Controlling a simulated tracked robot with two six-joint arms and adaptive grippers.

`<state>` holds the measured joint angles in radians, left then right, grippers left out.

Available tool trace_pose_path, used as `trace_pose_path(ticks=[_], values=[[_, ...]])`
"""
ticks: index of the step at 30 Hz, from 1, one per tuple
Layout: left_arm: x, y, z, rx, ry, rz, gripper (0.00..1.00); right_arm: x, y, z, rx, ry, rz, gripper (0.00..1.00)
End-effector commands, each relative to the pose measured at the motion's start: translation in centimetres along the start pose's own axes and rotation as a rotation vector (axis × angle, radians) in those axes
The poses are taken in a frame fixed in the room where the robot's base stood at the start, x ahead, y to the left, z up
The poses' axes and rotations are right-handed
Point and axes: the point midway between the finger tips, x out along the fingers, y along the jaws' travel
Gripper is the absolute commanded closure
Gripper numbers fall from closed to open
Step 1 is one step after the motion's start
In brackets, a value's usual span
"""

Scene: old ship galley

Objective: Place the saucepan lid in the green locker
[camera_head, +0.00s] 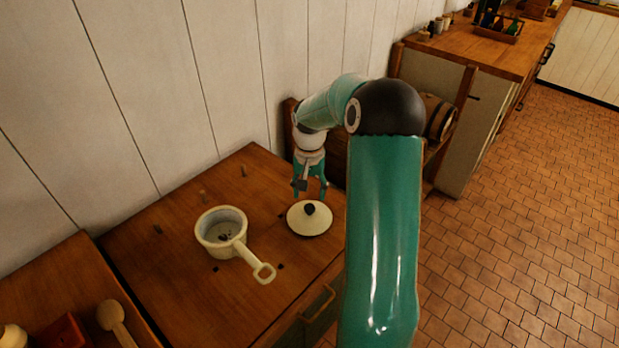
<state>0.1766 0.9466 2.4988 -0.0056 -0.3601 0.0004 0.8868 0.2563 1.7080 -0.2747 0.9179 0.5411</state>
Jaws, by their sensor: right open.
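The saucepan lid (308,226) is a cream, round lid with a dark knob. It lies on the wooden counter top (181,286), to the right of the cream saucepan (221,231). My right gripper (310,195) is open and empty, pointing down just above the lid's knob, with a small gap visible. A green locker is not identifiable in this view; only a teal-green front with a handle (319,303) shows below the counter, partly hidden by my arm. My left gripper is not in view.
The saucepan's handle points toward the front right of the counter. A wooden spoon (112,318) and a red object (62,336) lie at lower left. A barrel (438,118) sits in a rack behind my arm. Tiled floor (540,220) is clear at right.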

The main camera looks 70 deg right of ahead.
Motion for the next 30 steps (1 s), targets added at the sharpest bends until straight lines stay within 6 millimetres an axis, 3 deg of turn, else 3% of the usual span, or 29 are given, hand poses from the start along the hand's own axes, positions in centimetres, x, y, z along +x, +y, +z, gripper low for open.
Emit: trace_pose_path(ticks=[3,9,30], values=[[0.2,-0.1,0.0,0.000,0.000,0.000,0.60,-2.4,-0.1,-0.1,0.000,0.004,-0.003,0.44],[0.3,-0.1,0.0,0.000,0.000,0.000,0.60,-4.7,-0.1,-0.1,-0.001,0.002,-0.001,0.44],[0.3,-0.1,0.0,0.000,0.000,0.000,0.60,-5.2,0.0,0.0,-0.001,-0.001,0.000,0.44]])
